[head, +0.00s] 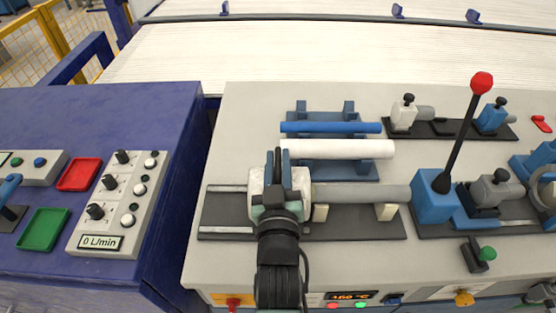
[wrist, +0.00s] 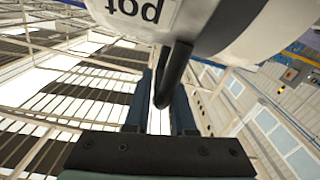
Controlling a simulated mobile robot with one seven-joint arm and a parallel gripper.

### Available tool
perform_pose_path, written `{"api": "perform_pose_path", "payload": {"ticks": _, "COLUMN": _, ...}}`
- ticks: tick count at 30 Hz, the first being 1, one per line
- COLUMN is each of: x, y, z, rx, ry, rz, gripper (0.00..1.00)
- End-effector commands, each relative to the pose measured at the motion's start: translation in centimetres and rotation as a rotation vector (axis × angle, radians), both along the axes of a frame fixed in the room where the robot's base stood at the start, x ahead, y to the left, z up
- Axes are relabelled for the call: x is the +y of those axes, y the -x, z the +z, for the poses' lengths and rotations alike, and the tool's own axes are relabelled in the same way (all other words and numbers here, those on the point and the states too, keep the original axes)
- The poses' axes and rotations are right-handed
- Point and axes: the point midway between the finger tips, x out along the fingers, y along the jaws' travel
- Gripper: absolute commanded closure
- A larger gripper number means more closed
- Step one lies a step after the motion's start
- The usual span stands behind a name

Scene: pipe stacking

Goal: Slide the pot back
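The pot (head: 256,182) is a white block on the dark rail at the left of the pipe rig. A grey pipe (head: 360,194) runs from its right side toward a blue block. In the wrist view, the pot (wrist: 225,25) fills the top and shows an upside-down "pot" label. Its dark handle (wrist: 174,72) passes between my fingers. My gripper (head: 277,166) is over the pot in the head view, and my arm hides the pot's front. In the wrist view, my gripper (wrist: 160,110) looks shut on the handle, with the fingers close on both sides.
The dark rail (head: 222,211) is bare left of the pot. Behind, a blue rack (head: 357,170) holds a blue pipe (head: 330,127) and a white pipe (head: 345,149). A red-knobbed lever (head: 464,123) rises from the blue block (head: 432,196) at right. A control panel (head: 110,215) stands left.

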Motion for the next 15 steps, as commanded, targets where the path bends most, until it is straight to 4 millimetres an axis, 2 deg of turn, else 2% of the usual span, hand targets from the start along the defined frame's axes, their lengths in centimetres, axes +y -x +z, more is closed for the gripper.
{"api": "perform_pose_path", "payload": {"ticks": 1, "x": 0.0, "y": 0.01, "z": 0.0, "rx": 0.0, "ry": 0.0, "rz": 0.0, "gripper": 0.88}}
{"api": "perform_pose_path", "payload": {"ticks": 3, "x": -0.01, "y": 0.01, "z": 0.0, "rx": 0.0, "ry": 0.0, "rz": 0.0, "gripper": 1.0}}
{"api": "perform_pose_path", "payload": {"ticks": 15, "x": -0.07, "y": 0.02, "z": 0.01, "rx": 0.0, "ry": 0.001, "rz": -0.001, "gripper": 1.0}}
